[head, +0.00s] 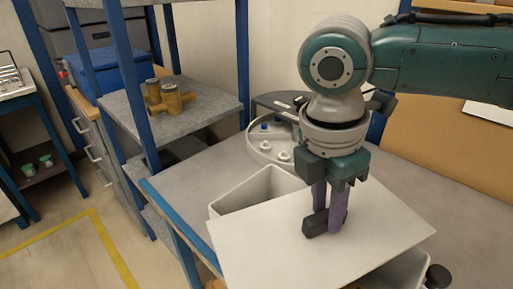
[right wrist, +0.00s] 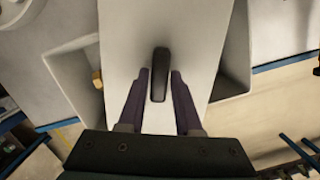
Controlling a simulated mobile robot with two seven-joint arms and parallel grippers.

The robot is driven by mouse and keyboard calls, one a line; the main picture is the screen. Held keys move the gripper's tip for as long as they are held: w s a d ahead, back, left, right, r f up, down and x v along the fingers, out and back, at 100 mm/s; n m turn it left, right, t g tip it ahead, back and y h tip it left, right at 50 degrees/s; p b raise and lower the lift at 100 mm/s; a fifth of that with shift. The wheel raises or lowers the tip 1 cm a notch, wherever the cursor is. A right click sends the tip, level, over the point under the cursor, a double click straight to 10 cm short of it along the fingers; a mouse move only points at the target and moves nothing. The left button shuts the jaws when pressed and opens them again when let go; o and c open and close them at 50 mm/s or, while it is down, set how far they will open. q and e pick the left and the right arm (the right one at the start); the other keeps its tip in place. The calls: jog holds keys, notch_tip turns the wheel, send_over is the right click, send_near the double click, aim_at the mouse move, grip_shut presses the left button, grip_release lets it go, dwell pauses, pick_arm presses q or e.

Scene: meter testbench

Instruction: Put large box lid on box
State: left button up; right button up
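The large lid (head: 270,240) is a flat white panel with a dark bar handle (head: 314,226). It lies crosswise over a pale grey open box (head: 228,206), whose left end shows uncovered. A grey wall also shows past the lid's right edge (head: 410,268); the middle is hidden. My right gripper (head: 328,212) points down at the handle. In the right wrist view, its two purple fingers (right wrist: 160,72) stand on either side of the handle (right wrist: 159,75), with narrow gaps, so it is open. The lid (right wrist: 185,30) runs between two box openings there. My left gripper is not visible.
A grey round-ended tray (head: 262,150) with small fittings stands behind the box. Shelving (head: 215,98) with blue posts and brass valve parts (head: 168,97) stands to the left. A tan panel (head: 440,130) rises behind. The grey tabletop (head: 190,178) is clear left of the box.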

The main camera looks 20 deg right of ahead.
grip_shut()
dwell(0.9)
